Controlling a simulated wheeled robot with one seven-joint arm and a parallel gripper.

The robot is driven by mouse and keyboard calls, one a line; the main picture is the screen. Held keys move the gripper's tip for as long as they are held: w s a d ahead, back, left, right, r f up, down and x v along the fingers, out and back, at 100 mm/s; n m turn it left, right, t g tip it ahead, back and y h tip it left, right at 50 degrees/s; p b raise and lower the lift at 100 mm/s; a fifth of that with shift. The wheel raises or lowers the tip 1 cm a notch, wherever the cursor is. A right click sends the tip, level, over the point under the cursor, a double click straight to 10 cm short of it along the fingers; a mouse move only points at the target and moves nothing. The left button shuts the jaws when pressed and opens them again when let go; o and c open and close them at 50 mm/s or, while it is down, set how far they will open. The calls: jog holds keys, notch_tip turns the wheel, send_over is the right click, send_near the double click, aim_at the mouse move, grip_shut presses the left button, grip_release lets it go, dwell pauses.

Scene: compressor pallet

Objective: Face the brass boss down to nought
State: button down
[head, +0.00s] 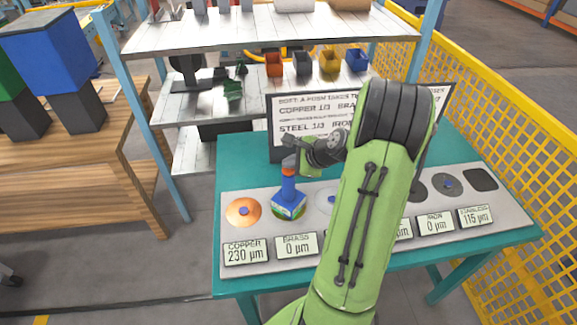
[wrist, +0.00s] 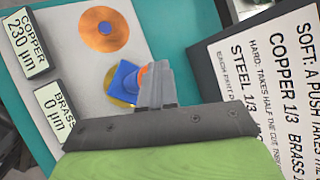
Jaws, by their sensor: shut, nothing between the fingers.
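The brass boss (wrist: 118,104) is mostly covered by a blue facing tool (head: 288,188) with an orange ring, standing on it. The tool has a square blue and whitish lower part; its blue body also shows in the wrist view (wrist: 126,78). The brass readout (head: 295,246) shows 0 µm. My gripper (head: 289,160) is shut at the tool's top; in the wrist view its fingers (wrist: 158,84) overlap the tool's orange part. Whether they touch it is unclear. The copper boss (head: 243,211) lies left, its readout (head: 246,253) at 230 µm.
The grey plate (head: 330,245) lies on a teal table (head: 228,283). My arm hides its middle bosses and readouts. Right readouts show 0 µm (head: 435,222) and 115 µm (head: 475,216). A text board (head: 285,110) stands behind; yellow mesh fencing (head: 510,130) is at right.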

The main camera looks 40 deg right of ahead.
aim_at(291, 171)
jog(key=shift+r+p, duration=0.8)
jog(key=shift+r, duration=0.2)
notch_tip(291, 171, up, 5)
jog(key=p, duration=0.4)
jog(key=shift+p, duration=0.35)
